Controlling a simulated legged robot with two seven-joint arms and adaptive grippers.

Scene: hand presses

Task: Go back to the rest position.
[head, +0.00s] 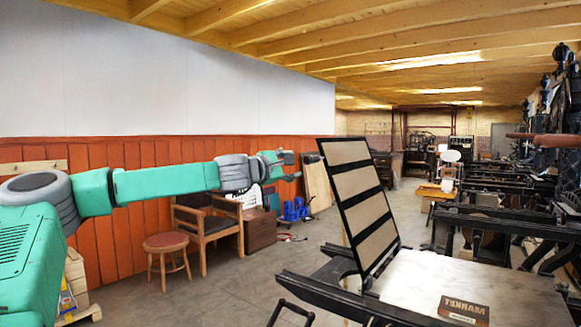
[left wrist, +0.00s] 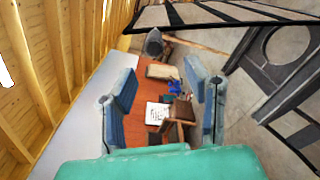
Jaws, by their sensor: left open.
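My left arm comes in from the left of the head view, stretched out nearly level in front of the orange wall panelling. My left gripper (head: 289,167) is at its far end, small in the picture, with its fingers pointing right and away. In the left wrist view my left gripper (left wrist: 162,78) has its two blue-grey fingers wide apart. Nothing is held between them; only the distant wall and furniture show through the gap. My right arm and right gripper are not in view.
A hand press (head: 470,285) with a raised, slatted frame (head: 358,195) stands at front right. Dark presses line the right side. A wooden chair (head: 208,232) and a round stool (head: 167,245) stand by the wall below my arm. Open floor (head: 235,285) lies between.

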